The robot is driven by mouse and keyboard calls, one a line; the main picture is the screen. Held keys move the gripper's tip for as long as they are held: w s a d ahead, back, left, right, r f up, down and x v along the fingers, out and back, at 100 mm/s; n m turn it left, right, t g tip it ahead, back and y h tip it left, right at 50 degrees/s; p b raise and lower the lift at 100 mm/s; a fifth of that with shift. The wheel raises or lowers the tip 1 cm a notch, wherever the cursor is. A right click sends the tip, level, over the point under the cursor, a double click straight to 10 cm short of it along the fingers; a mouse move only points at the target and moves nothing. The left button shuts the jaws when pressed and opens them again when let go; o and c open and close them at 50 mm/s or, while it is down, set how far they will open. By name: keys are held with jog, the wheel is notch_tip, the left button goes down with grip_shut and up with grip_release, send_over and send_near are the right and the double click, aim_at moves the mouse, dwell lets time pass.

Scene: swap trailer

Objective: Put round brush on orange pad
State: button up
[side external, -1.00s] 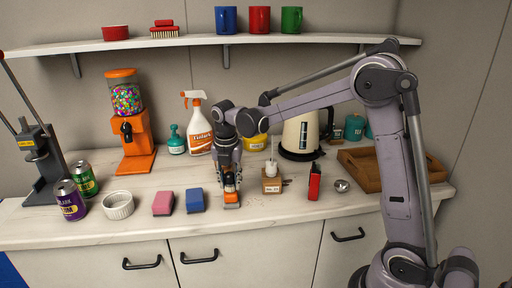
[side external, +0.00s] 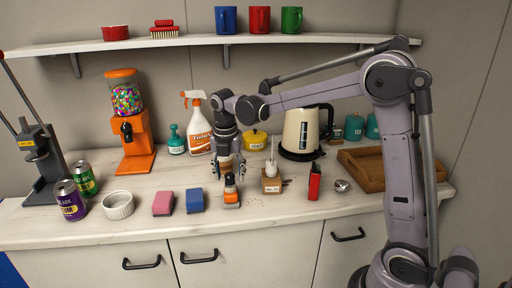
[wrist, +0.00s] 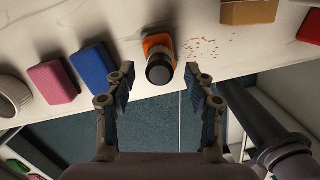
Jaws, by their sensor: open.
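The round brush (side external: 230,181), with a dark round top, stands upright on the orange pad (side external: 231,198) near the counter's front edge. In the wrist view the brush (wrist: 160,70) shows its black round end, with part of the orange pad (wrist: 152,41) showing beside it. The brush hides much of the pad. My gripper (side external: 230,174) is open just above the brush, its fingers spread to either side. In the wrist view the gripper (wrist: 160,80) shows empty, with both fingers apart from the brush.
Blue (side external: 195,201) and pink (side external: 163,203) sponges lie left of the pad. Crumbs (wrist: 200,47) are scattered to its right. A spray bottle (side external: 199,128) and yellow pot (side external: 256,139) stand behind.

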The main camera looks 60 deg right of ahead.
aim_at(229, 178)
notch_tip(229, 178, up, 9)
jog(key=a, duration=0.1)
jog(key=s+a+f+m+t, duration=0.3)
jog(key=s+m, duration=0.6)
jog(key=m, duration=0.3)
jog(key=s+a+f+m+t+y, duration=0.1)
jog(key=s+a+f+m+t, duration=0.2)
jog(key=s+m, duration=0.6)
jog(key=f+m, duration=0.1)
jog(key=m, duration=0.1)
jog(key=shift+f+m+t, duration=0.15)
jog(key=shift+m+t, duration=0.15)
jog(key=shift+m, duration=0.1)
